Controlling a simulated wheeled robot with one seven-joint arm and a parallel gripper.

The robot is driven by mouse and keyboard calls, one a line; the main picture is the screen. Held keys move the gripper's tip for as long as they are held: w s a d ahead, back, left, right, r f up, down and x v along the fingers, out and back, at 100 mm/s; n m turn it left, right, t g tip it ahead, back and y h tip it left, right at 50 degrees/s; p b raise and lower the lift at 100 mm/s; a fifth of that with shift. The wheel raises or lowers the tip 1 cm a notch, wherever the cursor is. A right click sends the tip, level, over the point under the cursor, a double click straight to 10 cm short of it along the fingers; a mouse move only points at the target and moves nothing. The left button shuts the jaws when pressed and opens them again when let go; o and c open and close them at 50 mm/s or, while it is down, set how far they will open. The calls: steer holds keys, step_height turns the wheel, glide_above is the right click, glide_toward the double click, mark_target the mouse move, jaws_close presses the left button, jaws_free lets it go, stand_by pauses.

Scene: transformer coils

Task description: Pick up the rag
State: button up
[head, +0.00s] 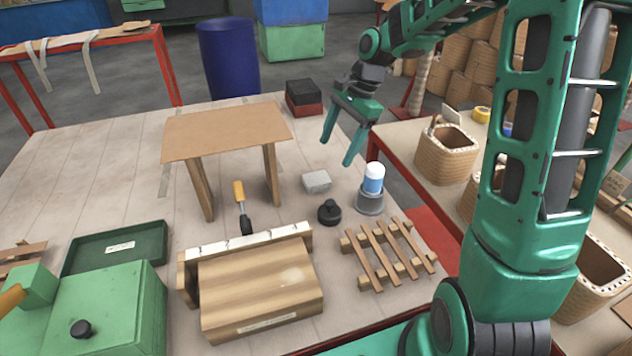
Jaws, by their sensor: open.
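A small light grey folded piece (316,181), which looks like the rag, lies on the wooden worktable (110,170). It is right of the small brown stand and behind a black knob-like part. My gripper (338,152) is green, with two fingers apart and pointing down. It is empty and hangs above the table's right rear side, just behind and to the right of the grey piece, not touching it. The grey piece is fully in view.
A brown stand (225,133) rises left of the grey piece. A blue-and-white cylinder in a grey cup (369,203) stands to its right, a black knob (329,212) in front. A slatted wooden piece (387,253) and a wooden box (260,288) lie nearer. Black and red boxes (304,97) sit behind.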

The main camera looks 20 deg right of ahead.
steer(key=w+f+m+y, duration=0.1)
steer(key=w+f+m, duration=0.1)
steer(key=w+m, duration=0.1)
glide_above(318, 177)
steer(key=d, duration=0.3)
steer(key=shift+g, duration=0.3)
step_height(318, 177, down, 5)
steer(key=shift+s+a+f, duration=0.1)
steer(key=shift+a+f, duration=0.05)
steer(key=shift+f, duration=0.05)
steer(key=shift+a+x, duration=0.2)
steer(key=shift+x, duration=2.45)
steer(key=shift+r, duration=0.1)
steer(key=c, duration=1.2)
step_height(318, 177, up, 10)
steer(key=shift+r, duration=0.1)
steer(key=shift+o, duration=0.8)
